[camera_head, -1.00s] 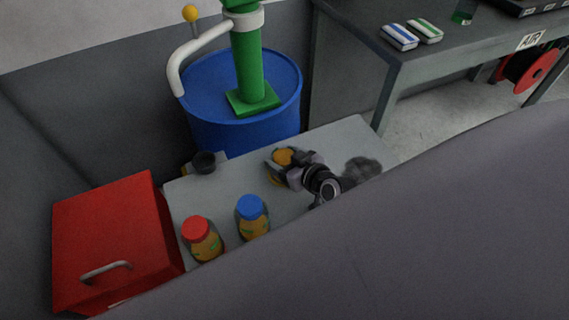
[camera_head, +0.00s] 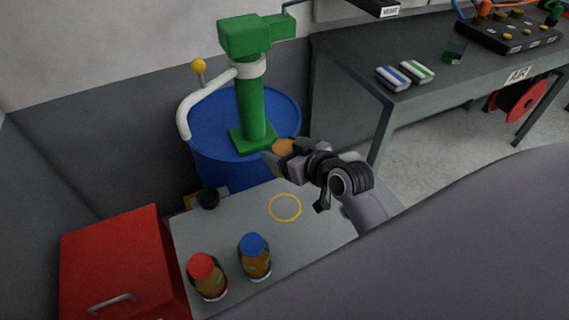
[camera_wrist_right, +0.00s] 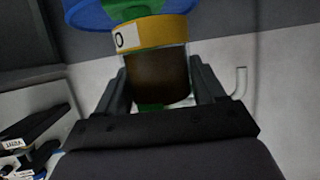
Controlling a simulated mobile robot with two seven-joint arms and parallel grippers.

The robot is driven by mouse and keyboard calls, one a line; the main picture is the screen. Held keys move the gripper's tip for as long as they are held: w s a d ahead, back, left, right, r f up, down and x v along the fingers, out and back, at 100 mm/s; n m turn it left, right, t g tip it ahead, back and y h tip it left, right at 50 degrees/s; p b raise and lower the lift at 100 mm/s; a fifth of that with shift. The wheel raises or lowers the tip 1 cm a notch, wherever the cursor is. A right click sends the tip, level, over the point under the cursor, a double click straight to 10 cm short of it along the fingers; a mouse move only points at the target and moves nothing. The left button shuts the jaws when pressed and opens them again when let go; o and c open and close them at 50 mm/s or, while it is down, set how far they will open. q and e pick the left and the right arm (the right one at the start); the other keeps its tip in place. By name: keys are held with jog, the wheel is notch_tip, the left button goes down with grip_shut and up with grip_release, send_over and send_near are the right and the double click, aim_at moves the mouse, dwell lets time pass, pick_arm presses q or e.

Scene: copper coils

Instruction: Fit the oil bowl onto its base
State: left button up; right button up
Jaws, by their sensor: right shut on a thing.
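The oil bowl is a jar with a yellow band and dark brown contents; its yellow part (camera_head: 284,147) shows at the tips of my right gripper (camera_head: 283,158). It is held above the table, in front of the blue drum. In the right wrist view the bowl (camera_wrist_right: 158,75) sits between both fingers (camera_wrist_right: 160,85), with a white label on its band. A round black part (camera_head: 208,199) at the table's back left edge may be the base, but I cannot tell. My left gripper is not in view.
The grey table (camera_head: 235,220) carries an empty yellow ring (camera_head: 285,208), a red-capped jar (camera_head: 207,277) and a blue-capped jar (camera_head: 254,257). A red box (camera_head: 120,260) stands left. The blue drum (camera_head: 215,165) with its green pump (camera_head: 250,110) stands behind, a workbench (camera_head: 400,110) to the right.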

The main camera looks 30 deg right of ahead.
aim_at(284, 142)
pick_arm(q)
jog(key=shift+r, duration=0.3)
pick_arm(e)
jog(key=shift+r, duration=1.5)
